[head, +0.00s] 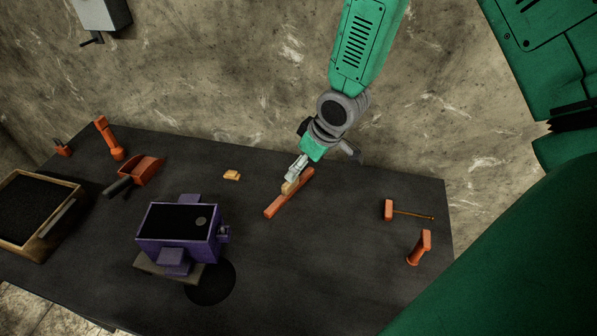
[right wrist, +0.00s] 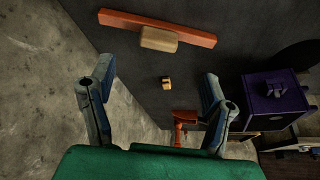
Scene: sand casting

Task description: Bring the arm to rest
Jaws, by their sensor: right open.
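My right arm hangs down from the top middle of the head view. Its gripper (head: 297,170) is over the dark table, near a tan block (head: 288,187) that rests on a long orange bar (head: 276,206). In the right wrist view the two fingers of that gripper (right wrist: 158,75) are spread wide with nothing between them. The tan block (right wrist: 159,39) and the orange bar (right wrist: 190,36) lie beyond the fingertips there. Whether the fingers touch the block is hard to tell in the head view. My left gripper is not in view.
On the table (head: 330,270) stand a purple box-shaped flask (head: 211,251), a small tan piece (head: 231,175), an orange scoop (head: 140,171) and a wooden tray of dark sand (head: 75,187). An orange mallet (head: 389,210) and orange tool (head: 420,247) are at right. A stone wall (head: 220,80) stands behind.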

